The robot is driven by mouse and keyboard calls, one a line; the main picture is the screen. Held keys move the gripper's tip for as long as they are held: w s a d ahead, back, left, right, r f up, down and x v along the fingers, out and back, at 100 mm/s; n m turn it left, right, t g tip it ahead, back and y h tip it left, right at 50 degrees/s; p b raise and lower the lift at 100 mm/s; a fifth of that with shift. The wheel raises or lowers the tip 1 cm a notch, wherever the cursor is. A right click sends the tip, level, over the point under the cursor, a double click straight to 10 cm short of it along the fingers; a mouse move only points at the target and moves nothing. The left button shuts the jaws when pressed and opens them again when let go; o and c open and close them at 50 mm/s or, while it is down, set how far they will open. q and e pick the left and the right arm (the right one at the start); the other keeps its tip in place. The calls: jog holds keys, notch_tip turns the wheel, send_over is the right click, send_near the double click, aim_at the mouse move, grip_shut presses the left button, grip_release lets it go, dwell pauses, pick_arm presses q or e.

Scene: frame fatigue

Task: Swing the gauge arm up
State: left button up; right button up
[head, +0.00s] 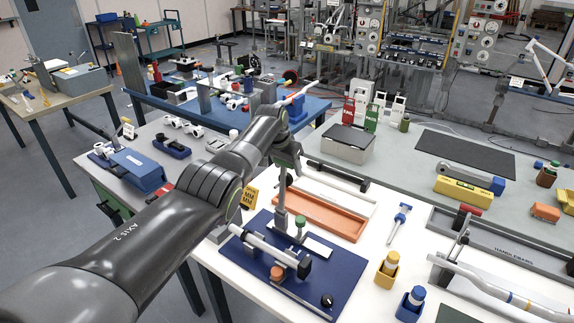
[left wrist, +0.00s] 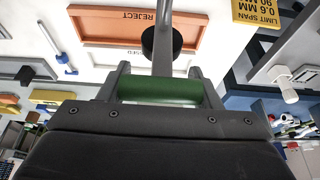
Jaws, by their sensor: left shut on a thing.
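The gauge arm (head: 281,201) is a grey bar standing close to upright over a dark blue base plate (head: 253,262). In the left wrist view its bar (left wrist: 163,50) runs away from a green cylindrical grip (left wrist: 160,90). My left gripper (head: 287,160) is at the top of the arm. In the left wrist view its two fingers (left wrist: 160,82) are on either side of the green grip, shut on it. The gripper body partly hides the grip in the head view. My right gripper is not in view.
A yellow limit sign (head: 249,198) stands beside the base plate. An orange REJECT tray (head: 320,222) lies just behind it. A white cylinder fixture (head: 262,245) sits on the plate. Yellow (head: 387,270) and blue (head: 411,303) holders stand to the right. White bench surface lies between.

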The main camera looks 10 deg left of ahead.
pick_arm(q)
jog(key=shift+s+f, duration=0.1)
jog(key=shift+f, duration=0.2)
jog(key=o, duration=1.4)
jog(key=shift+w, duration=0.25)
jog(key=shift+s+r, duration=0.1)
jog(key=shift+p+v, duration=0.55)
jog(key=shift+v, duration=0.8)
jog(key=b+v, duration=0.3)
jog(key=v, duration=1.1)
jog(key=shift+r+b, duration=0.25)
jog(key=shift+b, duration=0.05)
